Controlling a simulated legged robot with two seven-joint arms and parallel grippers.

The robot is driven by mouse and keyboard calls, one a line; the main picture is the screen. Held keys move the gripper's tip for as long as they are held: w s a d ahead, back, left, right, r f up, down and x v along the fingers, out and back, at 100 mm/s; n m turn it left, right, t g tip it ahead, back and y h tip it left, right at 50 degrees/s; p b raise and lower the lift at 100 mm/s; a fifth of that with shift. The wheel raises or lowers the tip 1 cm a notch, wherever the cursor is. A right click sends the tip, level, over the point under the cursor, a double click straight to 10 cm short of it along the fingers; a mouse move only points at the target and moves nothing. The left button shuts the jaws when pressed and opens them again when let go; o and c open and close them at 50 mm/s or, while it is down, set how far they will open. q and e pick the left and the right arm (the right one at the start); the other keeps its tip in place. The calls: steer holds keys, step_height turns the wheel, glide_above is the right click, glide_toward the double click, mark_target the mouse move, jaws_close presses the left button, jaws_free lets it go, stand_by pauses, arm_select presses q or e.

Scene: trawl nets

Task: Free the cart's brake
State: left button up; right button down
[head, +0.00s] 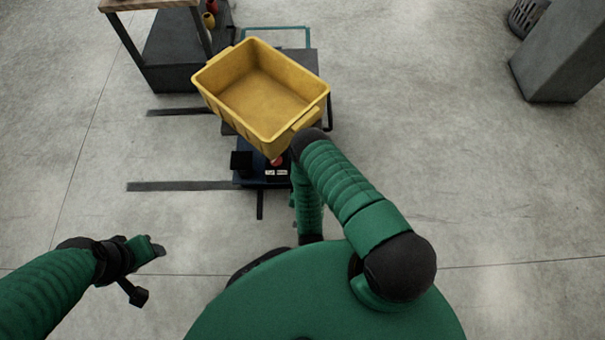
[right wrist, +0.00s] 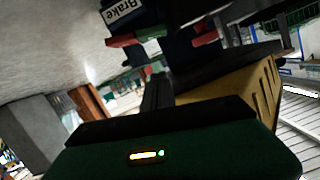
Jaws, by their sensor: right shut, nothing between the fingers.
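The cart (head: 262,180) has a dark blue lower end with a red part (head: 277,161) and small white labels. In the right wrist view a white label reading "Brake" (right wrist: 122,12) sits on a dark housing at the top, above a red and green strip (right wrist: 135,38). A second red piece (right wrist: 205,38) shows to its right; I cannot tell which part is the brake's lever. My right gripper (right wrist: 157,90) is shut and empty, below and apart from the label; it is hidden in the head view. My left gripper (head: 150,248) hangs over bare floor, its jaws unclear.
A yellow bin (head: 233,60) rests on the cart, close to my right elbow; its side (right wrist: 240,92) shows in the right wrist view. A dark table (head: 170,60) stands at the back left and a grey block (head: 555,70) at the far right. Floor on the right is clear.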

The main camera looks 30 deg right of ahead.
steer(key=b+x, duration=0.3)
steer(key=x, duration=0.4)
steer(key=shift+w+f+b, duration=0.25)
steer(key=shift+w+b, duration=0.1)
steer(key=shift+b, duration=0.05)
steer(key=f+b, duration=0.2)
steer(key=f, duration=0.1)
steer(key=shift+a+f, duration=0.25)
steer(key=shift+a, duration=0.15)
steer(key=shift+w+a+r+n+p, duration=0.15)
steer(key=shift+w+a+n+p, duration=0.05)
steer(key=shift+a+n+p, duration=0.25)
steer(key=shift+w+a+f+n, duration=0.15)
steer(key=shift+f+n, duration=0.1)
steer(key=shift+n, duration=0.4)
steer(key=shift+a+f+n+h, duration=0.1)
steer(key=shift+f+n+h, duration=0.2)
steer(key=shift+n+h, duration=0.15)
steer(key=shift+f+g, duration=0.25)
steer(key=shift+g, duration=0.05)
